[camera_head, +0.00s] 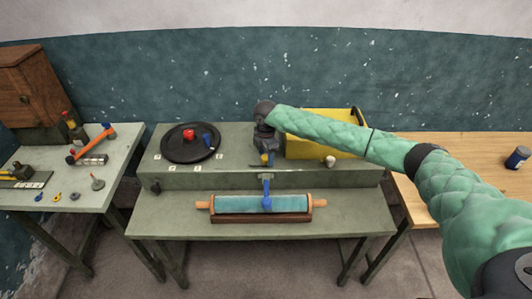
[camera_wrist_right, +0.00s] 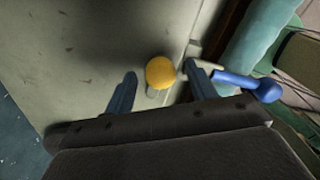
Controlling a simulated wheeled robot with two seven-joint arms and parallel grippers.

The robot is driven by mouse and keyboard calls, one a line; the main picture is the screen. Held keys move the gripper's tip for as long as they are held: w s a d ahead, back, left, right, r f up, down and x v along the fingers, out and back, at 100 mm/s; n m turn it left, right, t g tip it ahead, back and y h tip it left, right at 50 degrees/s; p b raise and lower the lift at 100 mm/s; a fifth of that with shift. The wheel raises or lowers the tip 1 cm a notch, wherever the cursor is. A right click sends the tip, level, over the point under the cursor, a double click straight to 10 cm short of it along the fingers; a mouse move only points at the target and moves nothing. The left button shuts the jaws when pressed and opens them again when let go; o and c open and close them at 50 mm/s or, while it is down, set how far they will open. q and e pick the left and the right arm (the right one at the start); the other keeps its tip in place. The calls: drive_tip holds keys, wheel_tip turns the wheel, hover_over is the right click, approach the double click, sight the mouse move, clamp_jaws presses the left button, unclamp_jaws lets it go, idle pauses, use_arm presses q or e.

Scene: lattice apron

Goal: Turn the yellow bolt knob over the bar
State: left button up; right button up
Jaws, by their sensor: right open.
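The yellow bolt knob (camera_wrist_right: 161,72) shows as a round ball in the right wrist view, over the grey-green bench surface. In the head view it is a small yellow spot (camera_head: 264,158), mostly hidden by my gripper. My right gripper (camera_wrist_right: 160,88) is open, with one blue finger on each side of the knob. A gap shows on the left; the right finger is close to a pale metal piece, and I cannot tell whether they touch. In the head view the gripper (camera_head: 267,159) points down at the raised step's front edge. I cannot make out the bar clearly.
A blue lever (camera_wrist_right: 250,85) lies just right of the gripper. A teal roller (camera_head: 240,205) lies on the lower bench level. A black turntable (camera_head: 172,150) stands left, a yellow bin (camera_head: 310,148) right behind my arm. Side tables flank the bench.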

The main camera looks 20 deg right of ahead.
drive_tip(key=shift+f, duration=0.15)
drive_tip(key=c, duration=1)
